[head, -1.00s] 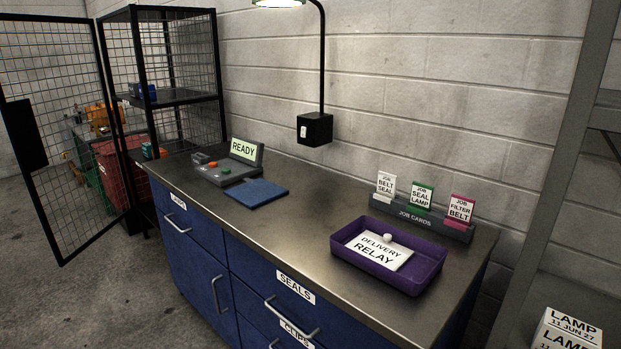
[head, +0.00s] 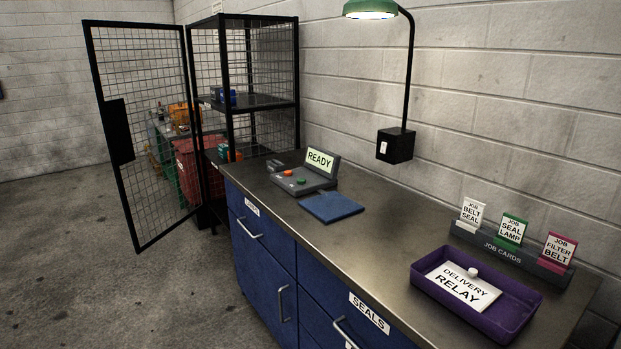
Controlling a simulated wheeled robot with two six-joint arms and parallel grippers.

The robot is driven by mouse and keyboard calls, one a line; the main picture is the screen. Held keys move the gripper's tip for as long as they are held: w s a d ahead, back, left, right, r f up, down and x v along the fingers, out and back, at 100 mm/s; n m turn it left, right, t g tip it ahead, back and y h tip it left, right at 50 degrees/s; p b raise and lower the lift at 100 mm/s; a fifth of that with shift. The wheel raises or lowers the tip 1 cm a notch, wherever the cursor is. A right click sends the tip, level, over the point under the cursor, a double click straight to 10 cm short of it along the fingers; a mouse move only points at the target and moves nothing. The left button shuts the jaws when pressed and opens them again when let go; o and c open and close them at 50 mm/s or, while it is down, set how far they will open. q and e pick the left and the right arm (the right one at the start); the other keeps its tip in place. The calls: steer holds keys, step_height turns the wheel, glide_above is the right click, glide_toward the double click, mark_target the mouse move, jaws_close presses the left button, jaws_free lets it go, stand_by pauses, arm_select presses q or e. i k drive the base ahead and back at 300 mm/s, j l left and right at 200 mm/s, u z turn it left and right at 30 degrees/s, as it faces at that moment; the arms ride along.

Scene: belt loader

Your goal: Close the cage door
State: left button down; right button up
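The cage (head: 260,103) is a black mesh cabinet with shelves at the back, past the far end of the bench. Its door (head: 158,165) is a black-framed mesh panel that stands wide open, swung out to the left of the cage. A solid black plate (head: 119,131) sits on the door's free edge. A blue item (head: 228,97) lies on the cage's middle shelf, and another small item shows lower down. Neither of my grippers is in view.
A blue drawer bench (head: 262,262) runs along the right, bearing a READY device (head: 306,177), a blue mat (head: 332,207), a purple tray (head: 424,272) and a job card holder (head: 503,247). A red bin (head: 186,165) shows behind the door mesh. Grey floor (head: 70,240) at left is clear.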

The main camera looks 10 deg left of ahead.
mark_target(115, 124)
steer(key=i+j+u, duration=1.1)
steer(key=i+u, duration=0.55)
steer(key=i, duration=1.35)
steer(key=i+u, duration=0.3)
steer(key=i, duration=0.4)
steer(key=i+u, duration=0.25)
steer(key=i, duration=0.5)
steer(key=i+j+z, duration=0.1)
steer(key=i+z, duration=0.35)
steer(key=i+j+z, duration=0.15)
steer(key=z, duration=0.25)
steer(key=i+j+z, duration=0.3)
steer(key=z, duration=0.15)
steer(key=i+j+z, duration=0.2)
steer(key=z, duration=0.25)
steer(key=i+j+z, duration=0.2)
steer(key=z, duration=0.2)
steer(key=i+j+z, duration=0.15)
steer(key=j+z, duration=0.75)
steer(key=i+l, duration=0.05)
steer(key=l, duration=0.05)
